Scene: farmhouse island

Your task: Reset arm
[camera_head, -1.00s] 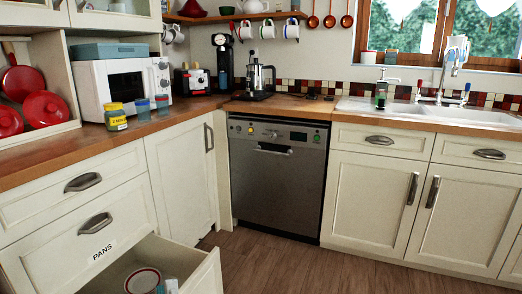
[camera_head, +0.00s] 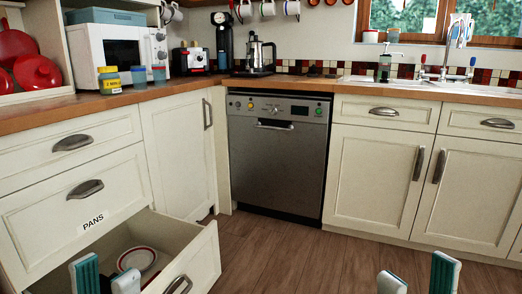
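My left gripper (camera_head: 105,272) shows at the bottom left, with two teal-and-white fingers apart and nothing seen between them. A white dish with a red rim (camera_head: 137,259) lies in that drawer, partly hidden by the fingers. My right gripper (camera_head: 418,275) shows at the bottom right over the floor, fingers apart and empty. The lower parts of both grippers and both arms are out of view.
The open drawer sticks out at the lower left. A dishwasher (camera_head: 277,155) stands shut in the corner, with shut sink cupboards (camera_head: 375,180) to its right. A microwave (camera_head: 122,52) and jars (camera_head: 109,80) stand on the left counter. The wooden floor (camera_head: 290,250) in the middle is clear.

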